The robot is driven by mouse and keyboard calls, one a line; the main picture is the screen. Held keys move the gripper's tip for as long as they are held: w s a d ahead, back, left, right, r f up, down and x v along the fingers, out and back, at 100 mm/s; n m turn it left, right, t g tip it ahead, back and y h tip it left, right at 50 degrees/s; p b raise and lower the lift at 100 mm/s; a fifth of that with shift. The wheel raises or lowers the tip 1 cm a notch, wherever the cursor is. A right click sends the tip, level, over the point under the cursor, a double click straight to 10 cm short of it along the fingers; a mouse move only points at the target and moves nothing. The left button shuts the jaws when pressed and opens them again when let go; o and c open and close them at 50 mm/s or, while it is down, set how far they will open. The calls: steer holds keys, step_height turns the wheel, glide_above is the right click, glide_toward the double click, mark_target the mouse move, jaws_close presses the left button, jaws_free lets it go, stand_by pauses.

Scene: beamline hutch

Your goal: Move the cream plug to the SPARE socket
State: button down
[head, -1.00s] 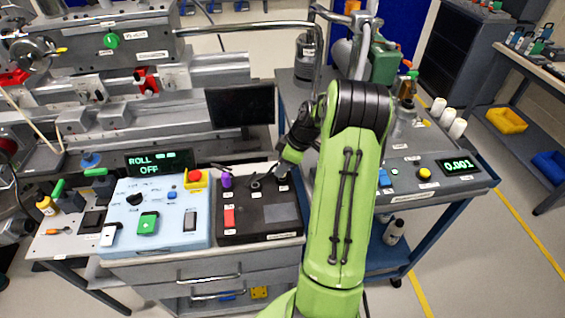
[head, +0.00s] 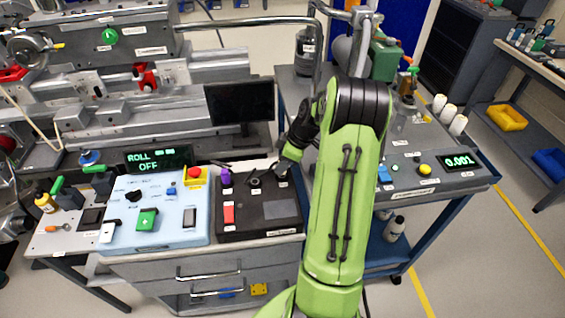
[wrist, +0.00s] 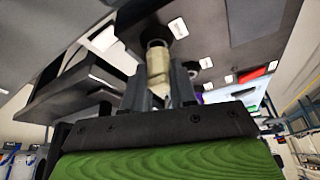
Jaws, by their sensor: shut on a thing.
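The cream plug (wrist: 157,64) shows in the wrist view between the fingers of my gripper (wrist: 160,90), which is shut on it. The plug's far end points at a dark round socket (wrist: 160,29) in the black panel; I cannot tell whether it is seated or just short of it. In the head view my gripper (head: 281,169) is over the right end of the row on the black panel (head: 262,230) and hides the plug. An open-looking dark round socket (head: 254,181) lies just left of it. Socket labels are too small to read.
A purple plug (head: 225,178) stands at the row's left end. The light blue console (head: 172,225) with a red stop button (head: 195,173) is further left. A monitor (head: 240,102) stands behind the panel. A cart with a readout (head: 460,161) is on the right.

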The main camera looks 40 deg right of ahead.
steer(key=shift+f+b, duration=0.5)
steer(key=shift+f, duration=0.1)
stand_by(0.3)
steer(key=c, duration=0.8)
jaws_free()
steer(key=p+v, duration=0.4)
steer(key=v, duration=1.2)
